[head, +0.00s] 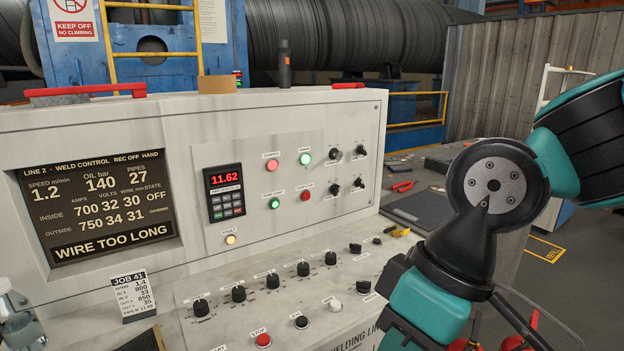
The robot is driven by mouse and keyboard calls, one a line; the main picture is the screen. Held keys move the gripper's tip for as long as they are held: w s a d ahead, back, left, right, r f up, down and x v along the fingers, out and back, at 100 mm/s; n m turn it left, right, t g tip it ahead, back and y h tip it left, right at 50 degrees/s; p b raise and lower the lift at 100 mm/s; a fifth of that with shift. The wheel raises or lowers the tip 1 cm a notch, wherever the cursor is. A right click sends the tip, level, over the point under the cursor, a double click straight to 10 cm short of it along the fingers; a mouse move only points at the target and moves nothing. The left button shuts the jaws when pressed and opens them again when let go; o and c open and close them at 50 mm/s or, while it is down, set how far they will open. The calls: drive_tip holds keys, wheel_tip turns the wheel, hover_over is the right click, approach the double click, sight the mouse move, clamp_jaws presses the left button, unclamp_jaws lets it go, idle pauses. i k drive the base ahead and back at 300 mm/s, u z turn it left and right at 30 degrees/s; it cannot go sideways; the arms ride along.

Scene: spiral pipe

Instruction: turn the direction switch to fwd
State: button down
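The weld control console (150,140) fills the left and middle of the head view. I cannot tell which control is the direction switch, because the small labels are too small to read. Black selector knobs (334,155) sit at the right of its upright face. A row of black knobs (239,292) runs along its sloping front panel, with more small black knobs (355,248) at that row's right end. My teal and black arm reaches in from the right and bends down past the bottom edge.
A keypad with a red display (225,193) and lit buttons (305,159) sit among the controls. A red stop button (263,340) is low in front. A job card (132,295) stands at lower left. Red-handled pliers (402,187) lie on a surface behind.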

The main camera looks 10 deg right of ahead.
sight(361, 150)
drive_tip(key=z, duration=1.85)
drive_tip(key=i, duration=0.85)
drive_tip(key=u, duration=1.85)
